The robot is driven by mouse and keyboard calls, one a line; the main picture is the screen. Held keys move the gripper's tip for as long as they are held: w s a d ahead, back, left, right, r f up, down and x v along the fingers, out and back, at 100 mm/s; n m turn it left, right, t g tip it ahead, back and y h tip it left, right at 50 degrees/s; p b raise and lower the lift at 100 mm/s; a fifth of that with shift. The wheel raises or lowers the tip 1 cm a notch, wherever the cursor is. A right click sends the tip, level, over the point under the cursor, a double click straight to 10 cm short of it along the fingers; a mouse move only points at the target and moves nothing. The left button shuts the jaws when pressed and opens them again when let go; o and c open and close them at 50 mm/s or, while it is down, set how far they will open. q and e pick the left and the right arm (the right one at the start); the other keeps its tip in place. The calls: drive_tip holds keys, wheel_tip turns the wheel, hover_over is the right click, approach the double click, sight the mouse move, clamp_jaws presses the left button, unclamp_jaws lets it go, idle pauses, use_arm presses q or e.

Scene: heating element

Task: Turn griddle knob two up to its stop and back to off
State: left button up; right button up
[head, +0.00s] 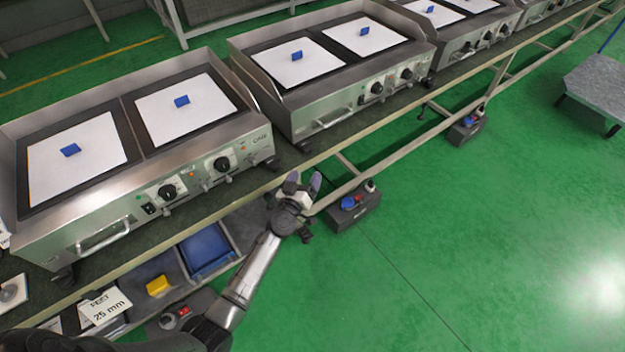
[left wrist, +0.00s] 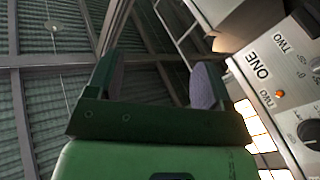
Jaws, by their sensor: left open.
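The nearest griddle (head: 70,230) has two black knobs on its front panel, a left knob (head: 168,191) and a right knob (head: 222,164). Its small labels are too blurred in the head view to tell which is knob two. My left gripper (head: 304,182) is open and empty, in front of the bench and to the right of the right knob, apart from it. In the left wrist view its fingers (left wrist: 160,85) point upward with nothing between them. A panel (left wrist: 285,80) marked ONE and TWO shows at the right, with a dark knob (left wrist: 310,132) cut by the edge.
A second griddle (head: 335,125) with its own knobs stands right of the nearest one. A dark box (head: 355,208) sits below the bench. A shelf holds a blue tray (head: 207,252) and a yellow block (head: 157,285).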

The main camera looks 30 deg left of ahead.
use_arm(q)
drive_tip(key=shift+w+d+r+m+h, duration=0.1)
drive_tip(key=shift+d+r+m+h, duration=0.25)
drive_tip(key=shift+d+h, duration=0.35)
drive_tip(key=shift+w+d+r+m+h, duration=0.1)
drive_tip(key=shift+d+r+m+h, duration=0.2)
drive_tip(key=shift+d+h, duration=0.4)
drive_tip(key=shift+f, duration=0.1)
drive_tip(key=s+d+m+g+h, duration=0.5)
drive_tip(key=d+g+h, duration=0.2)
drive_tip(key=d, duration=0.2)
drive_tip(key=s+a+r+m+g+y+p, duration=0.1)
drive_tip(key=s+r+g+y, duration=0.15)
drive_tip(key=s, duration=0.75)
drive_tip(key=s+a+r+m+g+y+p, duration=0.1)
drive_tip(key=s+r+g+y+p, duration=0.2)
drive_tip(key=s, duration=0.6)
drive_tip(key=s+d+f+g+p, duration=0.1)
drive_tip(key=s+f, duration=0.1)
drive_tip(key=s, duration=0.6)
drive_tip(key=s+d+f+g+p, duration=0.1)
drive_tip(key=s+f, duration=0.1)
drive_tip(key=s, duration=0.5)
wheel_tip(320, 180, up, 38)
drive_tip(key=p, duration=3.7)
drive_tip(key=shift+w+a+f, duration=0.2)
drive_tip(key=shift+a, duration=0.05)
